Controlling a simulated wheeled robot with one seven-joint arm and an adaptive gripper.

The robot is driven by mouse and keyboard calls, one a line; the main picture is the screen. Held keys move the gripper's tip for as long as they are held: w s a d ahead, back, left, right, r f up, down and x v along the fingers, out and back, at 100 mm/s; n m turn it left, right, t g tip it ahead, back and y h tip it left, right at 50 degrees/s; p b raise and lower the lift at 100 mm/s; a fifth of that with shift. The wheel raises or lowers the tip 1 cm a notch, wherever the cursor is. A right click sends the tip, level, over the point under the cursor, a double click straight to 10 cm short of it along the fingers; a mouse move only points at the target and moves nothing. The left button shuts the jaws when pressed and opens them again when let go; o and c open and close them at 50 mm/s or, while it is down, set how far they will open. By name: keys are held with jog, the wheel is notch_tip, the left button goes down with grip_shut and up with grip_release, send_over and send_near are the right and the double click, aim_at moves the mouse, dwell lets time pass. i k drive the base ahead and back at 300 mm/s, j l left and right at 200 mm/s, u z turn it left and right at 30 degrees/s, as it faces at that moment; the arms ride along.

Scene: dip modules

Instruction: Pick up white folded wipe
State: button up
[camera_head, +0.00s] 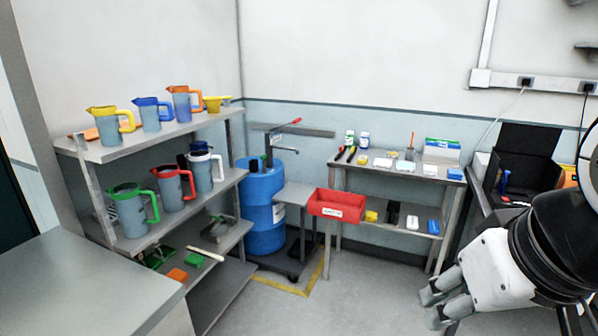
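Small flat white items lie on the top of the metal table at the back right. One white piece (405,166) lies near the middle and another (430,170) lies to its right. Either could be the folded wipe; they are too small to tell apart surely. My gripper (432,308) is at the lower right, in front of the table and well apart from it. Its two fingers point left and look apart, with nothing seen between them.
The table (378,176) also bears bottles, a box (441,148) and small tools. A red bin (337,205) is at its front left. A blue drum (262,205) and a shelf of jugs (150,150) stand left. Floor before the table is clear.

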aim_at(429, 171)
jog(key=i+j, duration=0.1)
jog(key=i, duration=1.85)
jog(key=i+z, duration=0.4)
jog(key=i+j+z, duration=0.25)
jog(key=i+z, duration=0.15)
jog(key=i+j+z, duration=0.7)
jog(key=z, duration=0.15)
jog(key=i+j+z, duration=0.4)
jog(key=j, duration=0.15)
jog(key=k+l, duration=0.05)
jog(key=k, duration=0.05)
